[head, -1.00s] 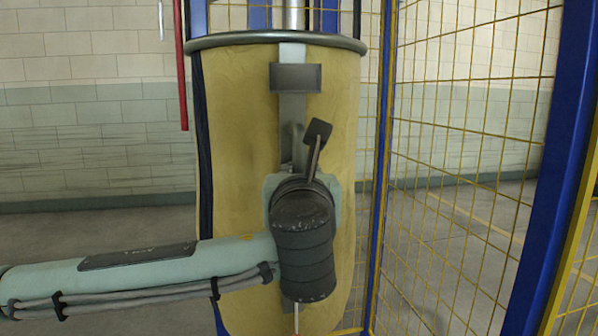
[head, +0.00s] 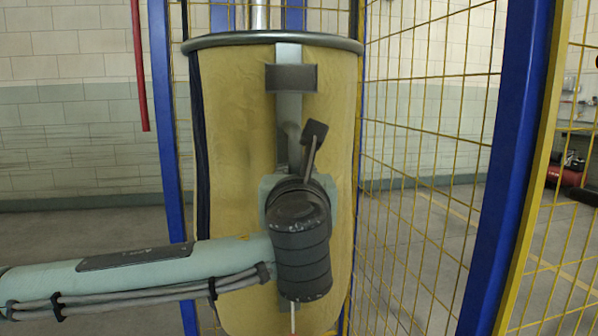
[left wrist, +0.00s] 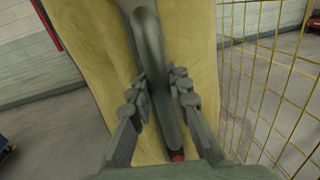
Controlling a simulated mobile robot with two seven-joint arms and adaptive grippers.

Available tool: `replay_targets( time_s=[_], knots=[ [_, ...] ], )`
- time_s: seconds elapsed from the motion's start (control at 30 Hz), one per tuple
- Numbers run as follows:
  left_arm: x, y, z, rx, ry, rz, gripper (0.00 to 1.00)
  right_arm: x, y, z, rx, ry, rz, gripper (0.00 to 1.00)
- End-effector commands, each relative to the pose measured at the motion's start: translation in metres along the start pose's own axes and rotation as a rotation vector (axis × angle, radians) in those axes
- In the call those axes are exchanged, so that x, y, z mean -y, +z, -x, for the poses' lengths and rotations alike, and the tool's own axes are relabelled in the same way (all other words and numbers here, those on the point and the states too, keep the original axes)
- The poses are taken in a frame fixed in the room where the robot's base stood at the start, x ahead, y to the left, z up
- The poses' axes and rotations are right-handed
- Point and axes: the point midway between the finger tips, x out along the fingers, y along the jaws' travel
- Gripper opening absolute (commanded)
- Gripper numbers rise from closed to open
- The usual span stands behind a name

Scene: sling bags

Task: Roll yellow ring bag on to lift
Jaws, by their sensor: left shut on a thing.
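The yellow bag (head: 235,130) hangs tall and upright in the middle of the head view, with a grey metal ring (head: 225,41) around its top. A grey strap (head: 288,110) with a handle runs down its front. My left gripper (left wrist: 160,88) has its fingers on both sides of the grey handle (left wrist: 150,50) in the left wrist view and is shut on it. In the head view my left wrist hides the lower handle and the fingers. A metal rod (head: 260,15) stands above the ring. The lift itself cannot be made out clearly. My right gripper is not in view.
A blue post (head: 515,150) with yellow mesh fencing (head: 425,130) stands close on the right. Another blue post (head: 165,110) and a red bar (head: 138,65) are at the left. Grey floor (head: 90,245) is open at the left.

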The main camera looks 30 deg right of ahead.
Motion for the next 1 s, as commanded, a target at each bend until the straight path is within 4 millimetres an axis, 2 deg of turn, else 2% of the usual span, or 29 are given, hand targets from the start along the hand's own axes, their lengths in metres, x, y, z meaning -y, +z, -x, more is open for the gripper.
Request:
replay_targets(
  time_s=[0.03, 0.47, 0.5, 0.67, 1.0],
  knots=[
    [0.0096, 0.0009, 0.0031, 0.002, -0.026, 0.002, 0.0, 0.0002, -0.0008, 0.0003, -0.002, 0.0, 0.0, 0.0],
    [0.012, 0.0014, 0.0045, 0.003, -0.032, 0.003, 0.0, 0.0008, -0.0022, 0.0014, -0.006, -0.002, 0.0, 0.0],
    [0.012, 0.0014, 0.0046, 0.003, -0.031, 0.003, 0.21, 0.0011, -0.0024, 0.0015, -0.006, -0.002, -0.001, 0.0],
    [0.0116, 0.0014, 0.0043, 0.003, -0.03, 0.002, 0.39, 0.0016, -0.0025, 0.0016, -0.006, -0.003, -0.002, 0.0],
    [0.0086, 0.0013, 0.0029, 0.003, -0.023, 0.002, 0.39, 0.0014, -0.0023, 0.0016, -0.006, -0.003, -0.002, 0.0]
  ],
)
